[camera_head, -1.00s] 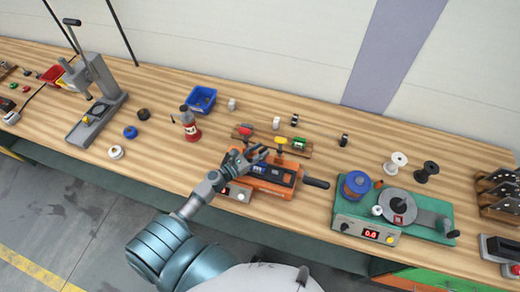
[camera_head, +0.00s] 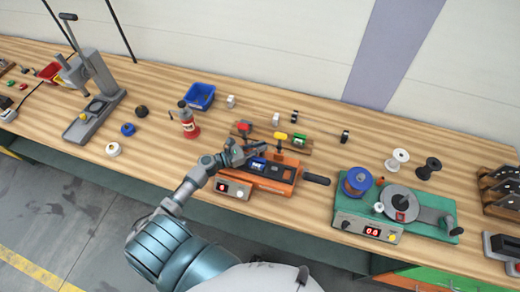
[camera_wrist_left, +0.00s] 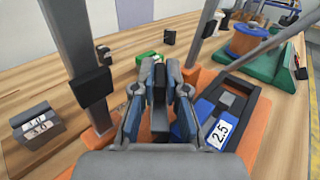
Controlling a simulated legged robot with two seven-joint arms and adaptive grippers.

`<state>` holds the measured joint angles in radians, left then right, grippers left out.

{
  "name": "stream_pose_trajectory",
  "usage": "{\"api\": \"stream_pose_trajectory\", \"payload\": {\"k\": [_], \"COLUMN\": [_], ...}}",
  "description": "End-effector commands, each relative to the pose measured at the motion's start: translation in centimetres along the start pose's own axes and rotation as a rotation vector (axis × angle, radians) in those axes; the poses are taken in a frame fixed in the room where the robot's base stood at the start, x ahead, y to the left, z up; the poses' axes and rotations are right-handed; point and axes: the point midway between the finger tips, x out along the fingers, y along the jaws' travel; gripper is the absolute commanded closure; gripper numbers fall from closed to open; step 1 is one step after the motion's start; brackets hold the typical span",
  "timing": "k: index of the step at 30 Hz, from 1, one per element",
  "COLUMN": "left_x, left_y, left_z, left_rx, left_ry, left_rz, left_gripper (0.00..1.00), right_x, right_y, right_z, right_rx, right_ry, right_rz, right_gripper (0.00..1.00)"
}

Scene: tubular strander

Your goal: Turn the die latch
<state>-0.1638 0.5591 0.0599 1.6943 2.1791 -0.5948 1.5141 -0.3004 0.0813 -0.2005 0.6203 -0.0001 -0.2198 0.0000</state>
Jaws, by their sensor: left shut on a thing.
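The orange die machine (camera_head: 288,188) sits at the front middle of the bench, with a dark slot on top and a black handle at its right end. A blue die block marked 2.5 (camera_wrist_left: 213,128) lies in its dark frame, right of my fingers in the wrist view. My left gripper (camera_head: 240,153) is over the machine's left half. In the wrist view the gripper (camera_wrist_left: 160,95) has its fingers closed on a dark upright piece (camera_wrist_left: 159,118), seemingly the die latch. The latch's lower end and its turn angle are hidden. My right gripper is not in view.
A wooden rack (camera_head: 262,137) with red, yellow and green-marked pieces stands just behind the machine. A red bottle (camera_head: 189,123) and blue bin (camera_head: 200,97) are behind left. A green winding machine (camera_head: 436,210) stands right.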

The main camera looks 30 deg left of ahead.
Motion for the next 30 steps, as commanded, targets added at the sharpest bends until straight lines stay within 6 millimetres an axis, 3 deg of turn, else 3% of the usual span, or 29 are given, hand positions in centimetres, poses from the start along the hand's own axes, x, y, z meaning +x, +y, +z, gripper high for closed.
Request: {"api": "stream_pose_trajectory", "payload": {"k": [3,14,15,18,30], "left_x": [-0.03,-0.11,-0.11,-0.10,-0.07], "left_y": [0.32,0.28,0.28,0.27,0.27], "left_z": [-0.38,-0.04,-0.04,-0.04,0.15], "left_rx": [0.001,-0.001,-0.001,-0.001,-0.001], "left_ry": [0.002,0.003,0.003,0.003,0.000], "left_rz": [-0.076,-0.111,-0.111,-0.111,-0.089], "left_gripper": [1.00,1.00,0.85,0.62,0.62], "right_x": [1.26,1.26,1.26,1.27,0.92], "right_y": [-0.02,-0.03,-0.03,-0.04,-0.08], "right_z": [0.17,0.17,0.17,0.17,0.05], "right_rx": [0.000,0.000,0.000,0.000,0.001], "right_ry": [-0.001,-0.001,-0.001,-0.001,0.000], "right_rz": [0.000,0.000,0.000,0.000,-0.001], "right_gripper": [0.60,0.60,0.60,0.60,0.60]}}
